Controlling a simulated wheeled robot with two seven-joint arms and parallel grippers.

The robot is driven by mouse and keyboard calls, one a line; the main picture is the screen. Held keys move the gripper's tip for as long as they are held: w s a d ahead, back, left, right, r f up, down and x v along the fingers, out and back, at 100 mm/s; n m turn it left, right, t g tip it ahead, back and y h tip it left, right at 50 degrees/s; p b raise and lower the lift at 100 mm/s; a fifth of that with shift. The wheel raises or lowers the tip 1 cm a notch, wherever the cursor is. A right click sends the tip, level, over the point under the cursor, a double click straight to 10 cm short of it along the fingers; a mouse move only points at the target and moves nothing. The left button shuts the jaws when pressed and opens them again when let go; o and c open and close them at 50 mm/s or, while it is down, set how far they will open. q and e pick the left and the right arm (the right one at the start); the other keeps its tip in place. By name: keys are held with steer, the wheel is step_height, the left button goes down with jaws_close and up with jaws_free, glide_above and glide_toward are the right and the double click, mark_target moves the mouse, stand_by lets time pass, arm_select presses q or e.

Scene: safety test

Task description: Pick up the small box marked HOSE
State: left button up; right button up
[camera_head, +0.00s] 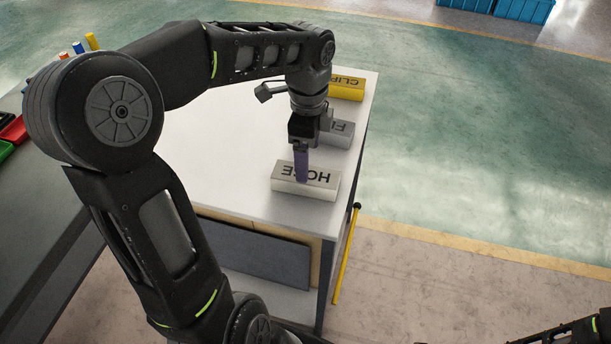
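The small box marked HOSE (325,182) is pale and lies on the white table near its front right corner. Its lettering appears upside down. My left gripper (302,178) points down over this box, and a purple finger covers the middle of the lettering. I cannot tell whether it touches the box, or whether the fingers are open or shut. My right gripper is out of view; only part of my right arm shows at the lower right corner.
A grey box (341,132), partly hidden by my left gripper, stands just behind the HOSE box. A yellow box marked CLIP (348,89) stands farther back. The white table (225,150) is bare left of the boxes. A yellow pole (346,255) leans beside the table.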

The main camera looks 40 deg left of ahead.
mark_target(323, 183)
arm_select(q)
steer(key=shift+a+f, duration=0.1)
steer(key=shift+f, duration=1.25)
steer(key=shift+a+f+p, duration=0.15)
steer(key=shift+f+p, duration=0.35)
steer(key=shift+f, duration=2.1)
steer(key=c, duration=1.6)
